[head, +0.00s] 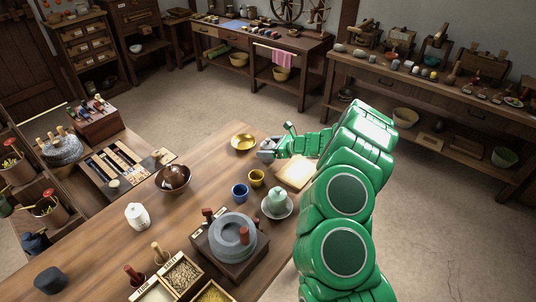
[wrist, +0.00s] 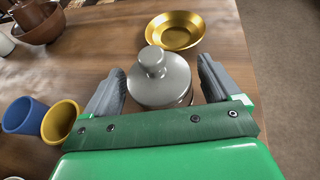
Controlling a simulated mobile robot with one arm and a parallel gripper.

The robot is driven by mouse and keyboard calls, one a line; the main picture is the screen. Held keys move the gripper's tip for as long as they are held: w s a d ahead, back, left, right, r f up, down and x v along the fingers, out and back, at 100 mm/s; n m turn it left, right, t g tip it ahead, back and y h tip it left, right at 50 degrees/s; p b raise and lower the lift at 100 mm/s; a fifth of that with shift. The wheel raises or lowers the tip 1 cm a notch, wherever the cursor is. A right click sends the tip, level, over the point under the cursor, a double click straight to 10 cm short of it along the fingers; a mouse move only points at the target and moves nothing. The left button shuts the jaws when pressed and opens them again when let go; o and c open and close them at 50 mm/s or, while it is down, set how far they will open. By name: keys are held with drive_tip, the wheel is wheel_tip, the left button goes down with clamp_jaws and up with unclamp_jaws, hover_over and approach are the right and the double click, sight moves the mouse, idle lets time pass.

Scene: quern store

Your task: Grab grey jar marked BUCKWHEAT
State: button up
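A grey lidded jar (wrist: 160,82) with a round knob stands on the wooden table, seen from above in the wrist view. No marking on it shows from this side, so I cannot read BUCKWHEAT. My gripper (wrist: 160,85) is open, with one grey finger on each side of the jar and a gap at both sides. In the head view my gripper (head: 267,152) is low over the table's far right part, and the jar is hard to tell from the fingers there.
A brass bowl (wrist: 174,30) stands just beyond the jar. A yellow cup (wrist: 61,121) and a blue cup (wrist: 24,115) stand left of my gripper. A quern (head: 232,236), a white jar (head: 138,216) and a pale green jar (head: 278,196) on a saucer are also on the table.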

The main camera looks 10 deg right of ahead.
clamp_jaws()
idle(0.3)
